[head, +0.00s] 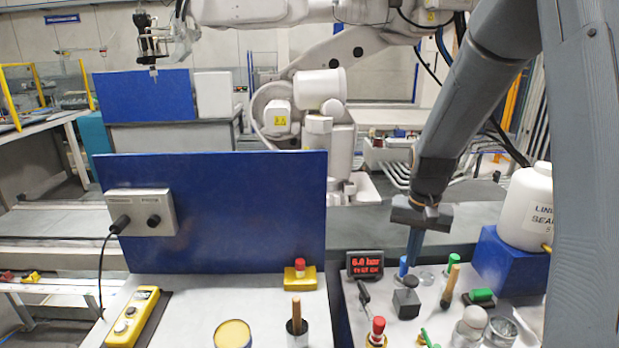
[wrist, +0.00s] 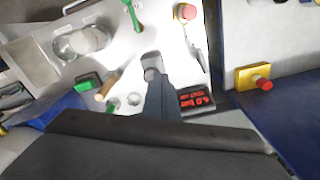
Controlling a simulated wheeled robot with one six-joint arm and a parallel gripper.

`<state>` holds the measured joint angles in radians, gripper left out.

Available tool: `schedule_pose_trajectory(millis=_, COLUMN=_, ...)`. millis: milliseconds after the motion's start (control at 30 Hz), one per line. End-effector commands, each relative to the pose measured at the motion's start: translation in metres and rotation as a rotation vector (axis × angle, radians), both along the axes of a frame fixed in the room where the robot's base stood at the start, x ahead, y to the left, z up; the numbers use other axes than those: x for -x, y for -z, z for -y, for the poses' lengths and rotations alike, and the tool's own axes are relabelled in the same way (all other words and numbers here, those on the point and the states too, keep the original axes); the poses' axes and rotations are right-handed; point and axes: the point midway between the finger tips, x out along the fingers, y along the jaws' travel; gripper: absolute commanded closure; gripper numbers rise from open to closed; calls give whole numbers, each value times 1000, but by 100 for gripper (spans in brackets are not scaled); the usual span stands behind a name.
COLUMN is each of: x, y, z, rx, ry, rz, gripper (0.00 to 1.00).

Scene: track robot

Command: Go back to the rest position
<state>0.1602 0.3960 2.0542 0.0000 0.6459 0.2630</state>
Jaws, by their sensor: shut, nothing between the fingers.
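My gripper (head: 413,258) points down above the right-hand white work surface (head: 345,318) in the head view. Its narrow blue-grey fingers are together with nothing between them. In the wrist view my gripper (wrist: 159,92) shows as a closed pair of fingers beside the red-lit display (wrist: 194,99). My arm comes down from the upper right of the head view.
Around the fingers stand the pressure display (head: 365,265), a red-topped item (head: 377,332), a green-topped block (head: 481,297) and a white container (head: 526,207) on a blue block. A blue upright panel (head: 225,215) stands left. Open air lies above the surface.

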Motion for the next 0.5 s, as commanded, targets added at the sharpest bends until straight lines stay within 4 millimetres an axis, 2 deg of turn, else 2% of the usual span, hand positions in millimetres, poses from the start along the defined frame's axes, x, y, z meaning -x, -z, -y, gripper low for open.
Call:
schedule_pose_trajectory(millis=100, x=37, y=-14, z=-29, rx=12, ry=-117, rz=51, gripper=100)
schedule_pose_trajectory(millis=200, x=65, y=-19, z=-46, rx=22, ry=-203, rz=87, gripper=100)
schedule_pose_trajectory(millis=500, x=129, y=-25, z=-77, rx=46, ry=-387, rz=168, gripper=100)
